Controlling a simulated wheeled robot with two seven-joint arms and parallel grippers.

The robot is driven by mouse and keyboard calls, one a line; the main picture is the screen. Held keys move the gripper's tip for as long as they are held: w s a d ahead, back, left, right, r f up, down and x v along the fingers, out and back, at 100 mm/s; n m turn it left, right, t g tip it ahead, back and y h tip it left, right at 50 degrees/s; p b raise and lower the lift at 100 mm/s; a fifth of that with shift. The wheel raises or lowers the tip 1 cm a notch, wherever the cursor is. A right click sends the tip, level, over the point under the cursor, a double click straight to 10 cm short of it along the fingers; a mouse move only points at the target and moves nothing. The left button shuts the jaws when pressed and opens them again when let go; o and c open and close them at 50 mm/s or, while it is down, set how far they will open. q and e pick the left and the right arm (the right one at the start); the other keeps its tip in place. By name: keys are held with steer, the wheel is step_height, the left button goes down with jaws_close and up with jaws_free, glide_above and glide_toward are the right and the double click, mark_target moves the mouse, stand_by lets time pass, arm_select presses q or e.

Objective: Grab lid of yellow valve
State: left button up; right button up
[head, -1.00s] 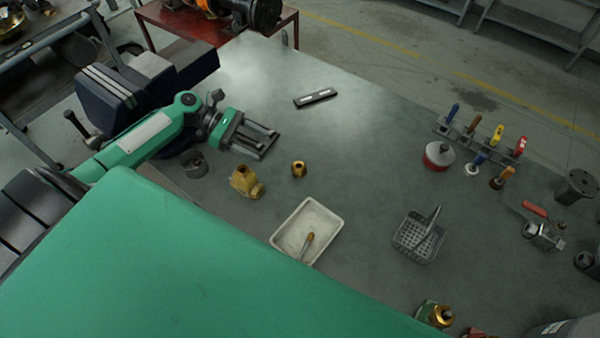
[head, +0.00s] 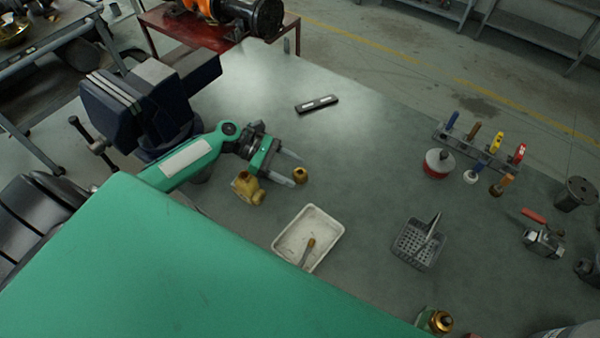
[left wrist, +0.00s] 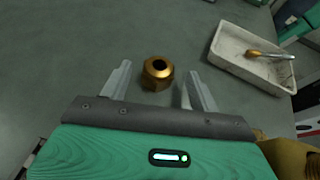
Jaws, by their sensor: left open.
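The yellow valve body (head: 247,188) stands on the bench just below my left gripper in the head view. Its lid, a small brass hex nut-like piece with a hole (head: 300,175), sits apart on the bench to its right. My left gripper (head: 292,169) is open, with its fingertips at the lid. In the left wrist view the lid (left wrist: 157,72) lies between and slightly beyond the two open fingers (left wrist: 160,85), touching neither as far as I can see. Part of the valve body (left wrist: 290,158) shows at the lower right there. My right gripper is not in view.
A white tray (head: 330,222) holding a brush-like tool lies right of the valve. A grey perforated basket (head: 418,243) and a tool rack (head: 480,148) stand farther right. A blue vise (head: 150,100) stands behind my left arm. The bench beyond the gripper is mostly clear.

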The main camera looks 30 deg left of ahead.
mark_target(294, 171)
arm_select(q)
steer(key=x, duration=0.3)
steer(key=shift+w+d+f+p, duration=0.15)
steer(key=shift+d+p, duration=0.15)
steer(key=shift+p, duration=0.1)
steer(key=c, duration=1.1)
